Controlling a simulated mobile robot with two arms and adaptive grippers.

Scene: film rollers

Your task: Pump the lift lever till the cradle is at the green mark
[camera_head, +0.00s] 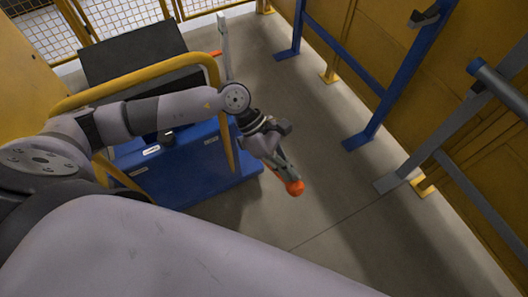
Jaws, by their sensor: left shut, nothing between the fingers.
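The blue lift cart (185,172) stands at left centre with a yellow tubular handle (135,72). A grey-green bar ending in an orange knob, which looks like the lift lever (294,187), slants down to the right from the cart's right side. My left gripper (272,140) is shut with nothing in it, at the upper end of this bar. I cannot tell whether it touches the bar. A dark flat-topped part (132,52) on the cart may be the cradle. A grey upright (224,45) with a small orange piece stands behind. I cannot make out a green mark. My right gripper is out of view.
Blue and grey steel stands (385,95) line the yellow wall (445,75) on the right. A yellow-framed mesh fence (120,14) runs along the back. The grey floor (350,235) between the cart and the stands is clear.

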